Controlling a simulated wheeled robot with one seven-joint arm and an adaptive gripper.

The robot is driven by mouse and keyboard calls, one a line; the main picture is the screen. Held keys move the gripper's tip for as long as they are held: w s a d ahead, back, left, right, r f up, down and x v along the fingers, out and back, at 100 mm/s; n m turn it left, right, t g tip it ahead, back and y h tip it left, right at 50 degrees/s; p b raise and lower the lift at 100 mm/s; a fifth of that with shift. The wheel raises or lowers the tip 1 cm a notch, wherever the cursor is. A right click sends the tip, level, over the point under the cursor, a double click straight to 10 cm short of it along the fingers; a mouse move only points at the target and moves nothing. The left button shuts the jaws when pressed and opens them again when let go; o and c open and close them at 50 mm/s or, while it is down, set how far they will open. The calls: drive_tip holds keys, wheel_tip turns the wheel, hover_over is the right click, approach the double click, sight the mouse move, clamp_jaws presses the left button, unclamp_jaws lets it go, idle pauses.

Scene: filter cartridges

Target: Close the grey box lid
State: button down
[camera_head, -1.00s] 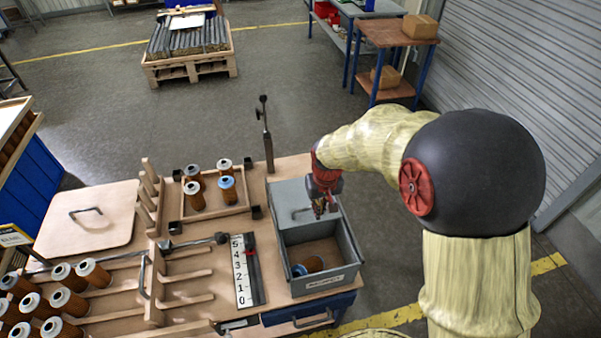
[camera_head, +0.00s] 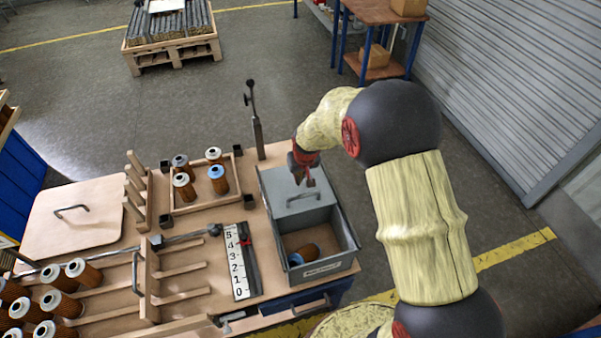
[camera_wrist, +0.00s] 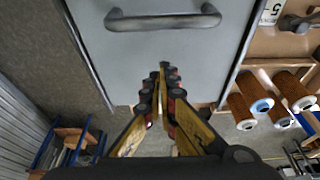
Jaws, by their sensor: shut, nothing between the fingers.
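The grey box (camera_head: 350,247) stands at the right end of the bench, open at its front part. A brown filter cartridge with a blue end (camera_head: 303,255) lies inside. The grey lid (camera_head: 282,184) is open at the back of the box, with a bar handle (camera_head: 303,197) on it. My gripper (camera_head: 309,183) is shut and empty, at the lid's far part behind the handle. In the wrist view the shut fingertips (camera_wrist: 165,68) overlap the lid's edge, with the lid (camera_wrist: 165,60) and handle (camera_wrist: 163,20) beyond them. I cannot tell whether they touch it.
Left of the box are a number scale (camera_head: 238,262), a wooden tray (camera_head: 205,203) with several cartridges, and a thin upright post (camera_head: 257,135). A wooden panel with a handle (camera_head: 75,215) lies further left. Floor right of the bench is clear.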

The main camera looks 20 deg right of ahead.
drive_tip(key=shift+s+f, duration=0.1)
drive_tip(key=shift+f, duration=0.3)
drive_tip(key=shift+s+r, duration=0.25)
drive_tip(key=shift+s, duration=0.7)
drive_tip(key=shift+s+r, duration=0.2)
drive_tip(key=shift+s, duration=0.7)
